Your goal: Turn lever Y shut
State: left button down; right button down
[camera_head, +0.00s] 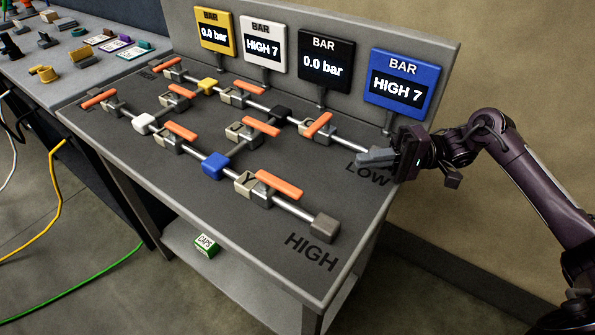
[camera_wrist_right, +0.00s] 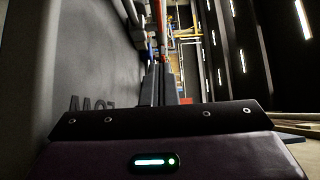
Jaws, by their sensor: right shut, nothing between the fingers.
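Lever Y is an orange handle (camera_head: 280,185) on a pale valve block marked Y (camera_head: 250,188), on the front pipe between the blue junction and the HIGH end block. The handle lies roughly along its pipe. My right gripper (camera_head: 372,157) is shut and empty, over the right edge of the bench by the LOW lettering, apart from lever Y. Its fingers (camera_wrist_right: 158,85) also show in the right wrist view, pointing past the panel with nothing between them. Lever Y cannot be made out in that view. My left gripper is not in view.
Several other orange-handled valves stand on the pipes; one handle (camera_head: 318,124) is near my right gripper. The blue gauge (camera_head: 402,83) reads HIGH 7 behind it, and the black gauge (camera_head: 325,65) reads 0.0 bar. The bench surface (camera_head: 335,190) between gripper and lever Y is clear.

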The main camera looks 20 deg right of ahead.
jog(key=shift+s+d, duration=0.15)
jog(key=p, duration=0.3)
send_near(285, 182)
jog(key=w+a, duration=0.2)
jog(key=w, duration=0.1)
jog(key=shift+w+f, duration=0.25)
jog(key=shift+w, duration=0.05)
jog(key=s+a, duration=0.1)
jog(key=s+a+p, duration=0.1)
jog(key=shift+a, duration=0.4)
jog(key=shift+s+a+f, duration=0.15)
jog(key=shift+s+a, duration=0.05)
jog(key=shift+a, duration=0.15)
